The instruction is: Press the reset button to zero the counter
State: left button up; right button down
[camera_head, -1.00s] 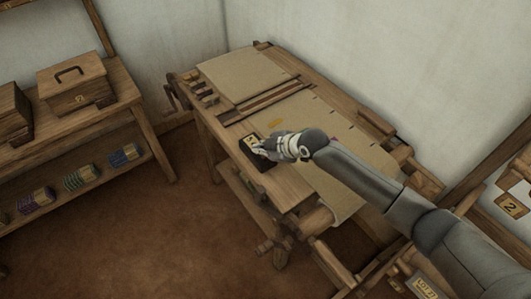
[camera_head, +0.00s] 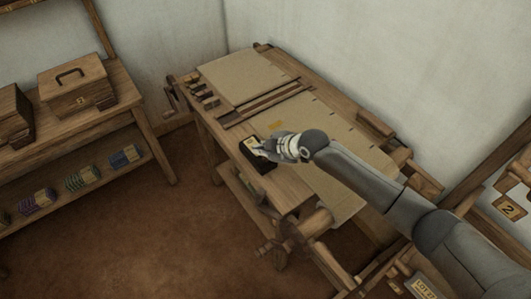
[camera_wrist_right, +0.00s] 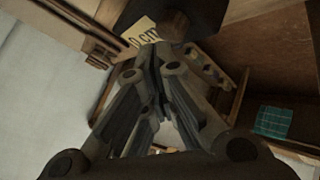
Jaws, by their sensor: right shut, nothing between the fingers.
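The counter is a small black box (camera_head: 265,166) with a pale label on top, on the front beam of the loom. In the right wrist view its black body (camera_wrist_right: 205,14) and a pale label (camera_wrist_right: 143,31) reading "0 cm", partly covered, are at the top. A dark brown round knob (camera_wrist_right: 173,24), possibly the reset button, stands beside the label. My right gripper (camera_head: 262,150) is shut and empty, with its fingertips over the counter; they also show in the wrist view (camera_wrist_right: 153,52), close to the knob. I cannot tell whether they touch it. My left gripper is out of view.
The wooden loom (camera_head: 222,147) carries beige cloth (camera_head: 245,75) behind the counter. A side table at left holds a handled wooden box (camera_head: 75,88), with several yarn bundles (camera_head: 83,179) on its lower shelf. The brown floor (camera_head: 150,245) in front is clear.

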aim_at(264, 158)
jog(key=shift+r, duration=0.35)
notch_tip(264, 158, up, 5)
jog(key=p, duration=0.4)
jog(key=shift+r, duration=0.1)
dwell(0.3)
dwell(0.5)
